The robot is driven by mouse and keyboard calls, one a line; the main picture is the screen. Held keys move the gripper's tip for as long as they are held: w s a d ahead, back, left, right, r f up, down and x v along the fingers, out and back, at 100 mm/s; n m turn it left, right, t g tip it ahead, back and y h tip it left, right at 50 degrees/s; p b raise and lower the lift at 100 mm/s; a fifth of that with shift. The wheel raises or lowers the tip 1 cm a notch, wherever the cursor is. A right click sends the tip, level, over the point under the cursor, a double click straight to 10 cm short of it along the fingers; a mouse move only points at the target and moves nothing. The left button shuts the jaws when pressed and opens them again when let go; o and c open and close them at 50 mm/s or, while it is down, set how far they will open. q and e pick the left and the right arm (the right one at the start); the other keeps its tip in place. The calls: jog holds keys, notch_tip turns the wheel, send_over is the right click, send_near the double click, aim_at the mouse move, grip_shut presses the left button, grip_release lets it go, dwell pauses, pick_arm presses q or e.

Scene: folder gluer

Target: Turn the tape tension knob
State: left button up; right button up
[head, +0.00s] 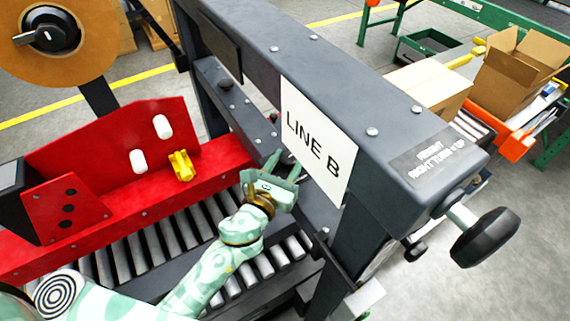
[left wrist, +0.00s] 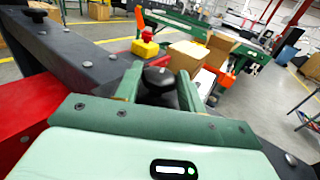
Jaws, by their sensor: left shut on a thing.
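My left gripper (head: 284,167) reaches in over the rollers, its fingers under the dark beam beside the LINE B sign. In the left wrist view its two green fingers (left wrist: 158,88) stand on either side of a black knob (left wrist: 158,75) and are shut on it. In the head view that knob is hidden or too small to make out. Another black knob (head: 48,36) sits at the hub of the brown tape roll (head: 92,62) at the upper left, apart from my gripper. My right gripper is not in view.
The dark beam with its LINE B sign (head: 316,140) stands close to my left gripper. A black handwheel (head: 485,236) is at the right, near a height label. A red guide (head: 110,140) borders the rollers (head: 150,245).

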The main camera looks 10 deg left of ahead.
pick_arm(q)
jog(key=shift+n+y+b, duration=0.45)
jog(key=shift+n+y, duration=0.25)
jog(key=shift+y, duration=0.4)
jog(key=shift+d, duration=0.1)
jog(key=o, duration=0.9)
jog(key=shift+o, duration=0.2)
